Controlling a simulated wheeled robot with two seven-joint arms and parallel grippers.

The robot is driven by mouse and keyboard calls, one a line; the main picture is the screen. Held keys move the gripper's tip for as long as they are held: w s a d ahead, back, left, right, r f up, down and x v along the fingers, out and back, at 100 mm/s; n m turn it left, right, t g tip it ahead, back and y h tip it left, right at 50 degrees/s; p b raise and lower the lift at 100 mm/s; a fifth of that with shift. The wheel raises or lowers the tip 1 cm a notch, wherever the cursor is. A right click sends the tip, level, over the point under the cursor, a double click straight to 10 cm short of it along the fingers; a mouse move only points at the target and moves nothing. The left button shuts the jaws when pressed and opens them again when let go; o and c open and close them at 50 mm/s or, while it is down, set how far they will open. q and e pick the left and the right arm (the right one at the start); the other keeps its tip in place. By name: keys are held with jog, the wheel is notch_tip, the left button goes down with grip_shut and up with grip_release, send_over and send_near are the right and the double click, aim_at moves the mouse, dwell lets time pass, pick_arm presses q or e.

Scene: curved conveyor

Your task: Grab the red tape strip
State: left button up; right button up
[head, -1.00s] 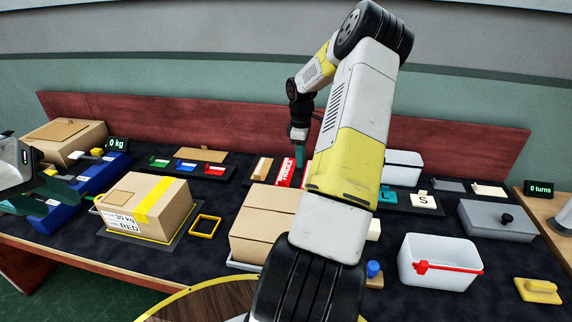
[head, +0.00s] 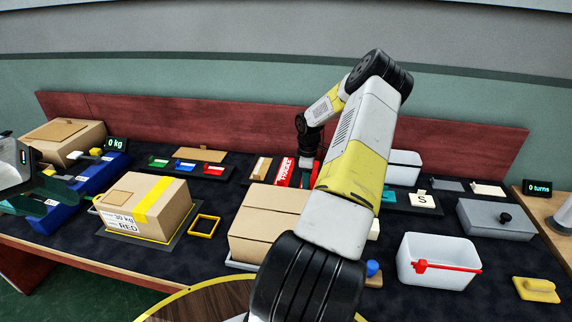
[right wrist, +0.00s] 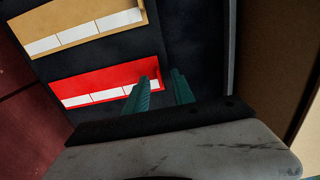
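One finger overlaps the red strip's right end in that view; contact cannot be told. In the head view the right gripper (head: 308,166) is partly hidden by my arm. My left gripper (head: 38,197) is open and empty at the far left.
A large cardboard box (head: 265,218) stands in front of the strip tray. Another tray holds green, blue and red pieces (head: 214,170) further left. A white bin (head: 437,272) stands at right front. A red back wall (head: 200,130) runs behind.

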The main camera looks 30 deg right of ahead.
jog(key=shift+c, duration=0.2)
grip_shut()
